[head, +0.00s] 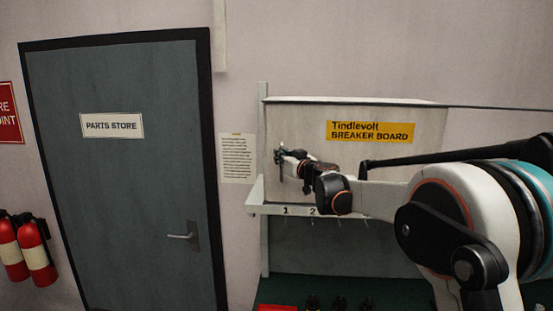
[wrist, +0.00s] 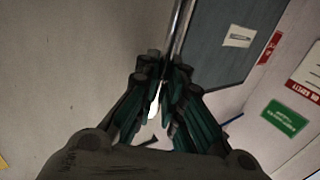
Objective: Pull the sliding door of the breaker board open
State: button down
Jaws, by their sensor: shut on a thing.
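The breaker board's pale sliding door (head: 390,148) carries a yellow "Tindlevolt BREAKER BOARD" label (head: 370,131) in the head view. My gripper (head: 281,159) is at the door's left side, at a thin upright handle. In the wrist view my gripper (wrist: 162,85) is shut on the handle (wrist: 181,28), a shiny metal bar that runs up from between the fingers. The door face (wrist: 75,50) fills the left of that view. The fingers hide the handle's lower part. My arm covers the right part of the board in the head view.
A shelf edge (head: 265,209) with numbers runs below the door. A grey "PARTS STORE" door (head: 120,200) stands to the left, with a paper notice (head: 237,158) between. Red fire extinguishers (head: 35,250) are at the far left. A green sign (wrist: 285,115) shows in the wrist view.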

jog(key=s+d+b, duration=0.1)
jog(key=d+b, duration=0.3)
jog(key=d, duration=4.9)
jog(key=shift+s, duration=0.4)
jog(key=shift+f, duration=0.1)
jog(key=c, duration=1.7)
grip_release()
jog(key=v, duration=1.2)
jog(key=shift+s, duration=0.1)
